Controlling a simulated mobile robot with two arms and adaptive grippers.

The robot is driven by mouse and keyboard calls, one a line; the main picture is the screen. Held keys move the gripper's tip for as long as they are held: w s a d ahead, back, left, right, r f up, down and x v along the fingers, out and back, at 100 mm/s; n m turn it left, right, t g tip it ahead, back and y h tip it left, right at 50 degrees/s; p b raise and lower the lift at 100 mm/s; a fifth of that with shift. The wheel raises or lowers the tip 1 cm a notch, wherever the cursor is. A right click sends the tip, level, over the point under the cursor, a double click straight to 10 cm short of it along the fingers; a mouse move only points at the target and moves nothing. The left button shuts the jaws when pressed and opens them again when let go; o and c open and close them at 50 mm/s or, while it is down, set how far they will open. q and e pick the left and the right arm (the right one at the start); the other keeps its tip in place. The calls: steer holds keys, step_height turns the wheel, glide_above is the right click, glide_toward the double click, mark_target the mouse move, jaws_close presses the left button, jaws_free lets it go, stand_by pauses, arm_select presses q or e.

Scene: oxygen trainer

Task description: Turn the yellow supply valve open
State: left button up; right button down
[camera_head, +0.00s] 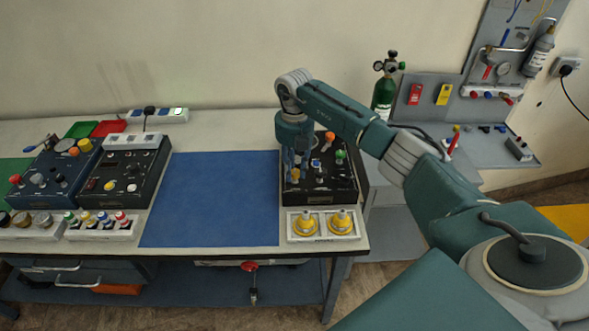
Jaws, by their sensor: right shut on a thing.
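My right arm reaches in from the right, and its gripper (294,165) points down over the left side of a black control panel (321,195). The gripper is shut on a small yellow knob (295,175), taken to be the yellow supply valve. The fingers partly cover the knob, and how far it is turned cannot be told. Beside it the panel carries an orange knob (330,136), a green knob (340,154) and small switches. My left gripper is not in view.
A white tray (322,238) with two yellow fittings (340,220) sits in front of the panel. A blue mat (212,200) lies bare to the left. More control boxes (125,170) stand further left. A green cylinder (383,95) stands behind the arm.

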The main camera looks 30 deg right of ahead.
steer(key=shift+s+a+f+n, duration=0.1)
steer(key=shift+s+f+n, duration=0.1)
steer(key=shift+n, duration=0.1)
steer(key=shift+f+n+b, duration=0.15)
steer(key=shift+n+b, duration=0.9)
steer(key=shift+n, duration=0.15)
steer(key=n+b, duration=0.1)
steer(key=n, duration=0.1)
steer(key=shift+n, duration=0.3)
steer(key=n+b, duration=0.3)
steer(key=n, duration=0.3)
steer(key=shift+s, duration=0.1)
steer(key=n, duration=0.2)
steer(key=n+b, duration=0.1)
steer(key=n, duration=0.3)
steer(key=shift+d+n+b, duration=0.3)
steer(key=n, duration=0.5)
steer(key=shift+d+r+n+b, duration=0.2)
steer(key=shift+n+b, duration=0.1)
steer(key=shift+b, duration=0.1)
